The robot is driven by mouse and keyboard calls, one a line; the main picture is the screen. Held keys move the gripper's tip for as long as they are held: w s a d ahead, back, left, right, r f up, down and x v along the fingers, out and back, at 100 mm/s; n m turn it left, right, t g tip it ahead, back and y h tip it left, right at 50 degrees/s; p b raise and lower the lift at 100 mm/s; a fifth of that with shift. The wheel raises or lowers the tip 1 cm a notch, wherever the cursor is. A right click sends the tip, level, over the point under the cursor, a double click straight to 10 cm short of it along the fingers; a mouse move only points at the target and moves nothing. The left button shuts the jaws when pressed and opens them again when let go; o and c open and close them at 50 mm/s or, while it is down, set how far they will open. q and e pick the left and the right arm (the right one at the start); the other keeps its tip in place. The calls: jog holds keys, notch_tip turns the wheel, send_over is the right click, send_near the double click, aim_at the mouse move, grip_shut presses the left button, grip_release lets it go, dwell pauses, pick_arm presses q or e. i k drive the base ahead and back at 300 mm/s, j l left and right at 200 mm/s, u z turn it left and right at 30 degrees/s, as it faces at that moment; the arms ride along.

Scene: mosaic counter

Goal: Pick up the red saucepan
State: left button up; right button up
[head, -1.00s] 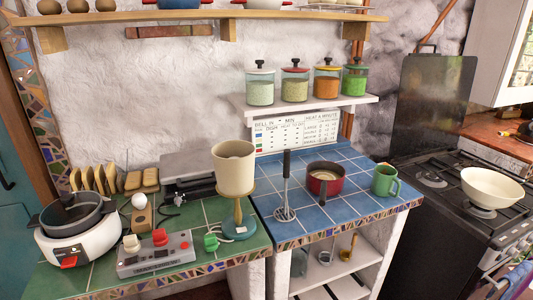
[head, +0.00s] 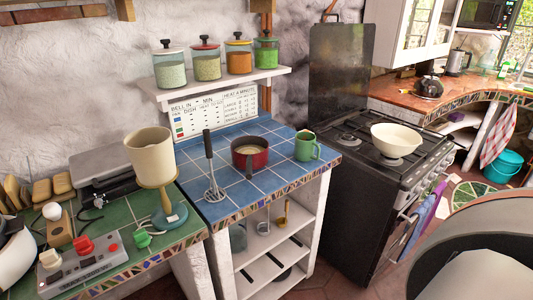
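The red saucepan (head: 262,159) stands upright on the blue-tiled counter (head: 284,176), near the middle of its top. Its dark handle points toward me, to the counter's front edge. Something pale shows inside the pan. Neither of my grippers is in the head view. A large grey rounded shape, which looks like part of my own arm, fills the lower right corner, but no fingers show on it.
A lamp (head: 152,157) is on the green counter. A stove (head: 360,190) with a cream bowl (head: 397,138) is at right. A jar shelf (head: 225,85) hangs above.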

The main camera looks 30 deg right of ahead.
aim_at(249, 153)
jog(key=z, duration=2.05)
jog(key=k+j, duration=0.1)
jog(key=j, duration=0.3)
jog(key=i, duration=0.35)
jog(key=j+z, duration=0.05)
